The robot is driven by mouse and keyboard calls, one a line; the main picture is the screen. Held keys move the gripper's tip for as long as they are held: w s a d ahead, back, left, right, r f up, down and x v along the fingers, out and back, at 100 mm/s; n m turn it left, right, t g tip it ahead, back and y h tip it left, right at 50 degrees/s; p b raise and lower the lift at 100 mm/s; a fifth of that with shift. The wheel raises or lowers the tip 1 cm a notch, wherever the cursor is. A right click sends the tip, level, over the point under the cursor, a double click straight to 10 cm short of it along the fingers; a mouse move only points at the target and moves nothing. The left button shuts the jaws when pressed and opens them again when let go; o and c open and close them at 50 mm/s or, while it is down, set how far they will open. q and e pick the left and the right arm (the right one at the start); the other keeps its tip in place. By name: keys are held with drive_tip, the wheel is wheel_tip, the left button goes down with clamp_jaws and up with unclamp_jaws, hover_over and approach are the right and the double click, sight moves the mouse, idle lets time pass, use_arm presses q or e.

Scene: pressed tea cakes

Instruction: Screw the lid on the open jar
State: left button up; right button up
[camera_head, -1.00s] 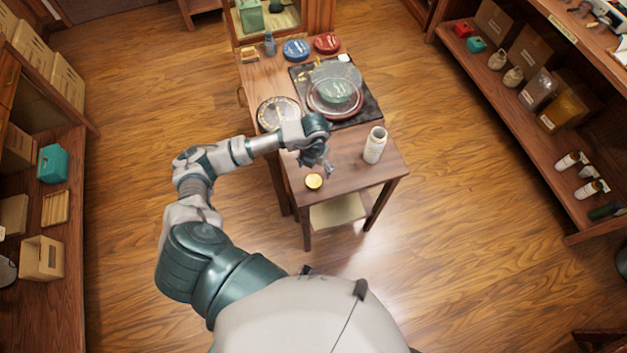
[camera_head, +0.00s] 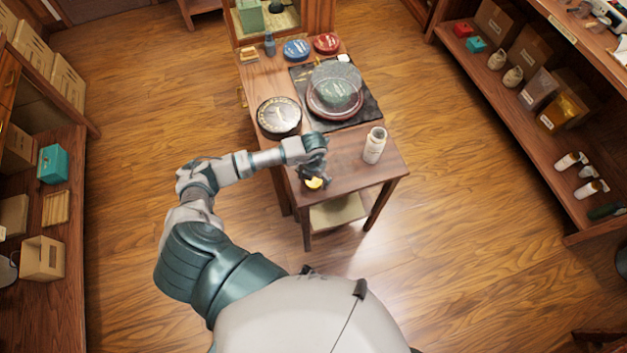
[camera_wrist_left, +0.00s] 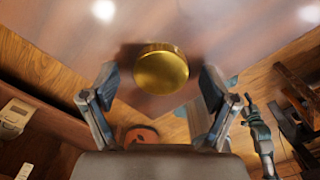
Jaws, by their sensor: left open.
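The gold lid (camera_head: 313,183) lies on the near left part of the wooden table. In the left wrist view the round lid (camera_wrist_left: 161,70) sits between the spread fingers. My left gripper (camera_head: 315,179) is open directly over the lid and hides part of it in the head view; its two fingers (camera_wrist_left: 158,92) stand apart on either side of the lid, with a gap to each. The open white jar (camera_head: 375,146) stands upright on the table, right of the gripper, with no lid on it. My right gripper does not show.
The wooden table (camera_head: 350,178) also bears a dark mat (camera_head: 366,108) with a glass-covered dish (camera_head: 335,90), a round patterned tin (camera_head: 279,117), and blue (camera_head: 296,50) and red (camera_head: 327,43) tins at the back. The tabletop between gripper and jar is clear.

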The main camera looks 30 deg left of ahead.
sight(313, 183)
use_arm(q)
drive_tip(key=shift+c, duration=0.2)
drive_tip(key=c, duration=0.7)
drive_tip(key=shift+c, duration=0.2)
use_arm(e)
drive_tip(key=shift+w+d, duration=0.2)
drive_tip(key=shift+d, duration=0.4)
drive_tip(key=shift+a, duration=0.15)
use_arm(q)
drive_tip(key=shift+r, duration=0.5)
drive_tip(key=r, duration=0.2)
drive_tip(key=shift+s+d+r, duration=0.15)
drive_tip(key=shift+s+r, duration=0.15)
drive_tip(key=shift+s, duration=0.1)
drive_tip(key=s+d, duration=0.2)
drive_tip(key=s, duration=0.5)
drive_tip(key=s+d+r, duration=0.1)
drive_tip(key=s+d, duration=0.2)
drive_tip(key=s, duration=0.4)
drive_tip(key=shift+r+b, duration=0.2)
drive_tip(key=shift+b, duration=0.25)
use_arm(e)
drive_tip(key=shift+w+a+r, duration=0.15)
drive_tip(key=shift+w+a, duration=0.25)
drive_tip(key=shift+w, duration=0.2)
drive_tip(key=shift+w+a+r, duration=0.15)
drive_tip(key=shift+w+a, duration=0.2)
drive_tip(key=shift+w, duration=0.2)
